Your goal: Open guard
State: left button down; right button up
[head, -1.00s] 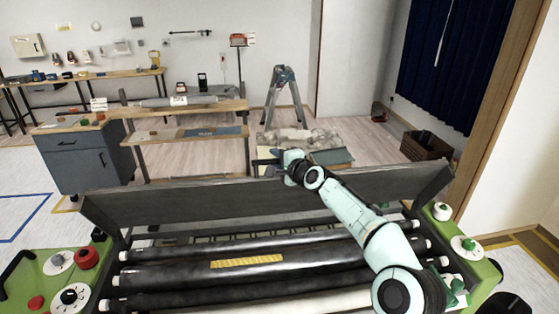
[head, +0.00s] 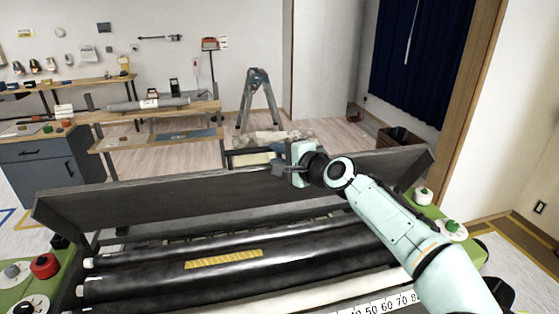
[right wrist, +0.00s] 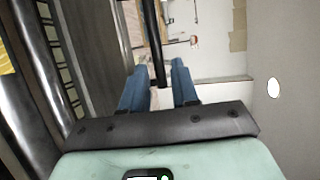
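The guard (head: 150,203) is a long dark grey panel across the far side of the green machine, tilted, with its upper edge raised above the rollers. My right gripper (head: 280,166) is at the guard's upper edge, right of its middle. In the right wrist view its two blue fingers (right wrist: 160,88) stand apart, with a thin dark bar (right wrist: 153,40) between them, which looks like the guard's edge. Gaps show beside the bar, so the fingers do not look closed on it. Whether they touch the guard is unclear. My left gripper is not in view.
Black rollers (head: 180,284) with a yellow strip lie in front of the guard. A red knob (head: 44,265) is at the left, a green knob (head: 451,226) at the right. Behind are a workbench (head: 160,115) and a stepladder (head: 257,98).

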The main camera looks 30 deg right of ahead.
jog(key=shift+a+f, duration=0.1)
grip_shut()
jog(key=m+t+h+b, duration=0.4)
jog(key=h, duration=0.3)
send_near(258, 152)
jog(key=p+x, duration=0.4)
jog(key=x, duration=0.1)
jog(key=shift+w, duration=0.2)
jog(key=shift+w+d+p, duration=0.2)
jog(key=shift+w+p, duration=0.3)
jog(key=shift+w, duration=0.2)
